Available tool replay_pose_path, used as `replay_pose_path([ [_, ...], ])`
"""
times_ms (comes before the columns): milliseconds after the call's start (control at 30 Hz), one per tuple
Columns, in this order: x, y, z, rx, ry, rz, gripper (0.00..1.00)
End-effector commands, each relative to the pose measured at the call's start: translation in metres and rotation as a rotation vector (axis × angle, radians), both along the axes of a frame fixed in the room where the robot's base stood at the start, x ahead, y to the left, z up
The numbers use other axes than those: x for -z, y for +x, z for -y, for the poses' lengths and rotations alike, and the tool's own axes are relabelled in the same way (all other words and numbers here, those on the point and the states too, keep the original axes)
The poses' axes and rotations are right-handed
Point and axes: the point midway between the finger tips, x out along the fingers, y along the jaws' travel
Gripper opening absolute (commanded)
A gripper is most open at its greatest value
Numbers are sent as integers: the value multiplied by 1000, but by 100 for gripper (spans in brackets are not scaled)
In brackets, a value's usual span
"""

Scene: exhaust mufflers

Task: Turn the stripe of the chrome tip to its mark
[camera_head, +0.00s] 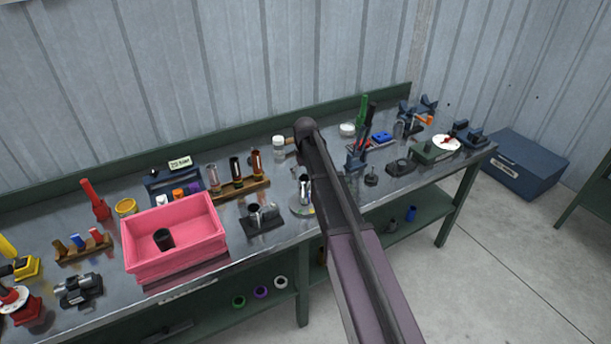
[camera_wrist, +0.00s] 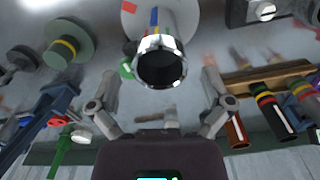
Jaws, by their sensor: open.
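The chrome tip (camera_head: 305,187) stands upright on a round pale disc (camera_head: 297,211) near the front of the bench. In the wrist view the chrome tip (camera_wrist: 160,66) shows its open dark mouth, with blue and yellow stripes on its side or reflected in it. A red patch and a green patch show beside it on the disc (camera_wrist: 188,18). I cannot tell which mark belongs to the tip's stripe. My gripper (camera_wrist: 158,88) is open, its two fingers apart on either side of the tip's near end and not visibly touching it. My arm hides the gripper in the head view.
A pink bin (camera_head: 140,238) with a dark cup stands to the left. A dark holder with a metal cup (camera_head: 262,218) is close left of the disc. A wooden rack of banded tubes (camera_head: 240,186) stands behind. Several fixtures crowd the right; a blue crate (camera_head: 525,163) is on the floor.

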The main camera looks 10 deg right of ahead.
Motion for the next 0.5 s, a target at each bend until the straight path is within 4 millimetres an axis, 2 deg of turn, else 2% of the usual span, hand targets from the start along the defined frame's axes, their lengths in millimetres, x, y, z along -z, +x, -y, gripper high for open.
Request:
replay_pose_path([
  [33,8,0,0,0,0,0,100],
  [500,43,0,1,1,0,0,100],
])
